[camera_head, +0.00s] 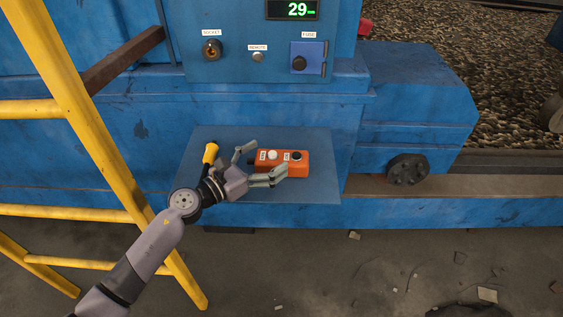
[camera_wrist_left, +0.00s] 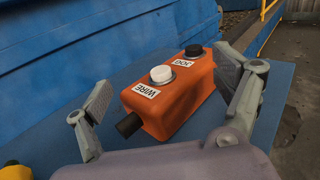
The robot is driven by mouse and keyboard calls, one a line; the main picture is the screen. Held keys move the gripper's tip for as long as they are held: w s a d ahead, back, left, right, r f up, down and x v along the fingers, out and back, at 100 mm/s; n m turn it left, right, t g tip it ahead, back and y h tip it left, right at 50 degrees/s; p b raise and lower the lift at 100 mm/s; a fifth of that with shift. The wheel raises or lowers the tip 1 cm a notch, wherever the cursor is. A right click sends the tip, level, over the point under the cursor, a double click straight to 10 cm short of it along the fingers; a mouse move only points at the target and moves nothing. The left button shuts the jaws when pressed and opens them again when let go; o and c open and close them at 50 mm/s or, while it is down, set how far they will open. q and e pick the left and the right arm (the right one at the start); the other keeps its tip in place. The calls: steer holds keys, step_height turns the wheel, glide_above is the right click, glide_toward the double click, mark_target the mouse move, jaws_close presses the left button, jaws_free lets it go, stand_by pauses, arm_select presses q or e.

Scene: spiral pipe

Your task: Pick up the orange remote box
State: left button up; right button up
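The orange remote box (camera_head: 283,170) lies on a blue shelf (camera_head: 310,142) in front of the blue machine. It has a white button and a black button on top, with labels reading WIRE and JOG in the left wrist view (camera_wrist_left: 172,98). A short black stub shows at its near end. My left gripper (camera_head: 262,163) is open around the box. In the left wrist view the fingers (camera_wrist_left: 165,100) stand on either side of it, with a gap on the left side. I cannot tell whether the right finger touches it. My right gripper is not in view.
A yellow-handled object (camera_head: 210,153) sits on the shelf left of the box, close to my left gripper. A yellow ladder or railing (camera_head: 100,155) stands at the left. Above the shelf is a panel with a socket (camera_head: 211,49) and a fuse switch (camera_head: 308,58).

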arm_select(q)
steer(key=c, duration=1.6)
steer(key=shift+r, duration=0.15)
steer(key=shift+c, duration=0.7)
